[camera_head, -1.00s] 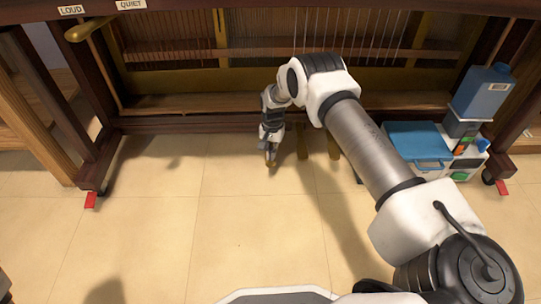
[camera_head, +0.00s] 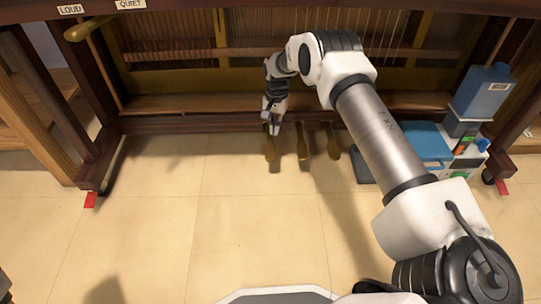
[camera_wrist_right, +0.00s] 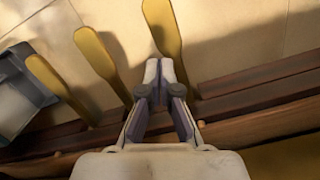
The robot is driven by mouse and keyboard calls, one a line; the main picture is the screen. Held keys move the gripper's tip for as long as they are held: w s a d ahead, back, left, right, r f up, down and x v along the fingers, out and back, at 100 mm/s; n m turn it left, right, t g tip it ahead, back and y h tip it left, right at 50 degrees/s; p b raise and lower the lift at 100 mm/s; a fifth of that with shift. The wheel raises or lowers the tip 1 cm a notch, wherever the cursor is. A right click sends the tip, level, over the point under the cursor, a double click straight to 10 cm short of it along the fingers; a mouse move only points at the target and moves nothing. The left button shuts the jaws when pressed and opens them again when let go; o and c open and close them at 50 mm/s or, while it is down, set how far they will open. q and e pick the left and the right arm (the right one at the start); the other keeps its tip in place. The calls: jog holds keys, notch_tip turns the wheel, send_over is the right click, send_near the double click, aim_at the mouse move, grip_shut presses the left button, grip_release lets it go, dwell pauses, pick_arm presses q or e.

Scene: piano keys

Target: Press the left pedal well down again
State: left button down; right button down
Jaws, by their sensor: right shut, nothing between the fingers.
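Three brass pedals stick out below the piano's lower rail. The left pedal (camera_head: 270,150) is at the left of the row in the head view, and its tip looks about level with the others. It shows at the top of the right wrist view (camera_wrist_right: 162,28), where the row appears reversed. The middle pedal (camera_head: 302,146) and right pedal (camera_head: 333,146) are beside it. My right gripper (camera_head: 272,130) is shut and empty, pointing down above the rear part of the left pedal. Whether the fingertips touch it I cannot tell. My left gripper is not seen.
The wooden lower rail (camera_head: 185,125) runs behind the pedals. A blue and white machine (camera_head: 430,143) stands on the floor to the right, with a blue container (camera_head: 485,92) above it. The tiled floor (camera_head: 235,240) in front is clear.

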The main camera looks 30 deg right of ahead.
notch_tip(320, 180, up, 4)
jog(key=shift+w+d+r, duration=0.15)
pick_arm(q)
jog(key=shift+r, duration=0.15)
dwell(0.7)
